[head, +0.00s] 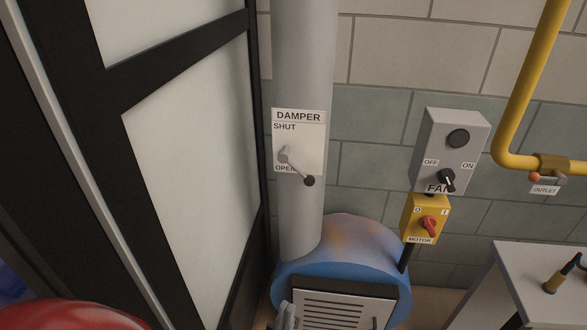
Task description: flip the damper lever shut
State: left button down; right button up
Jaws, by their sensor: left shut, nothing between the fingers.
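The damper lever (297,168) is a short grey arm with a dark round knob, mounted on a grey vertical pipe (303,60). Its knob end points down and to the right, at the height of the OPEN marking. A white plate (312,140) behind it reads DAMPER at the top, SHUT below that and OPEN at the bottom, partly covered by the lever. My left gripper (286,316) shows only as a small grey part at the bottom edge. It is shut and empty, well below the lever and apart from it.
Below the pipe is a blue rounded drum (345,262) with a slatted panel (345,310). A FAN box (450,145), a yellow MOTOR switch (424,218) and a yellow pipe (530,80) are to the right. A dark-framed glazed partition (190,140) stands close on the left.

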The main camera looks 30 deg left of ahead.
aim_at(284, 155)
jog(key=k+u, duration=0.55)
jog(key=u, duration=0.2)
jog(key=k+j+u, duration=0.15)
jog(key=u, duration=0.25)
jog(key=i+l, duration=0.15)
jog(key=i, duration=0.15)
